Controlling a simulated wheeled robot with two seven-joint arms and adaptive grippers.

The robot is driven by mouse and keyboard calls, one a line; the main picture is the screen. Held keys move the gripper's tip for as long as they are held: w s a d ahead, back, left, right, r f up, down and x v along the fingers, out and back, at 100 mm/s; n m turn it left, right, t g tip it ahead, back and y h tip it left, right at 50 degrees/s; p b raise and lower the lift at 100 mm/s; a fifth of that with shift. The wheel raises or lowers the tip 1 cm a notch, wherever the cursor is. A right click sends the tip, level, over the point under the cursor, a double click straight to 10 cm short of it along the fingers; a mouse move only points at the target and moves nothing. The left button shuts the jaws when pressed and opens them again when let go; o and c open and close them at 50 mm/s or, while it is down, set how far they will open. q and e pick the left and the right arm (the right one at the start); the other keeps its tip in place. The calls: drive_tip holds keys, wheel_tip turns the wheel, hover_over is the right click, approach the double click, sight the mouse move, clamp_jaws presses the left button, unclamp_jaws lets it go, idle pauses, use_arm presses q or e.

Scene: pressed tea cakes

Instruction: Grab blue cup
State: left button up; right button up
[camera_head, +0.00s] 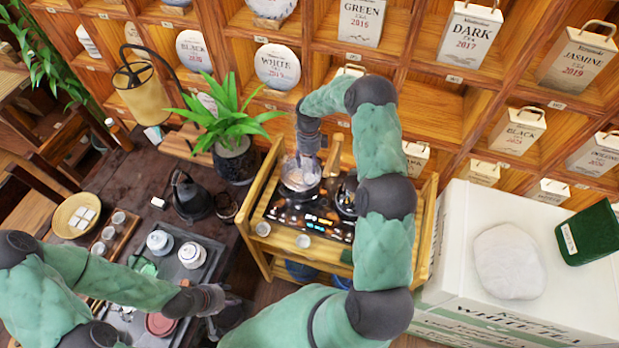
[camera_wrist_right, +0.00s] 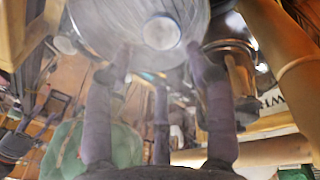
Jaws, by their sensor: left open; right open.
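I cannot pick out a blue cup with certainty. Two blue objects, one at the left (camera_head: 300,270) and one at the right (camera_head: 341,282), show partly below the wooden cart's top in the head view; its edge hides much of them. My right gripper (camera_head: 307,160) points down at a clear glass vessel (camera_head: 299,178) on the cart. In the right wrist view its open fingers (camera_wrist_right: 160,75) are spread beneath or around a large round translucent body (camera_wrist_right: 140,25); contact is unclear. My left gripper (camera_head: 217,314) is open and apparently empty, low beside the dark table's right edge.
The dark table (camera_head: 130,180) holds white lidded cups (camera_head: 191,255), a black kettle (camera_head: 190,198) and a potted plant (camera_head: 235,160). Two small pale cups (camera_head: 263,229) stand on the cart's front edge. Tea shelves rise behind; a white crate (camera_head: 450,240) stands right.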

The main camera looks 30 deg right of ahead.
sight(309, 182)
wheel_tip(309, 182, down, 3)
drive_tip(key=shift+s+r, duration=0.1)
drive_tip(key=shift+s+a+f+p, duration=0.1)
drive_tip(key=shift+s+f+p, duration=0.05)
drive_tip(key=shift+f, duration=0.75)
drive_tip(key=shift+s+a+f+p, duration=0.1)
drive_tip(key=shift+f+p, duration=0.05)
drive_tip(key=shift+f, duration=0.7)
drive_tip(key=shift+s+a+f+p, duration=0.1)
drive_tip(key=shift+s+f+p, duration=0.05)
drive_tip(key=shift+f, duration=0.75)
drive_tip(key=c, duration=0.7)
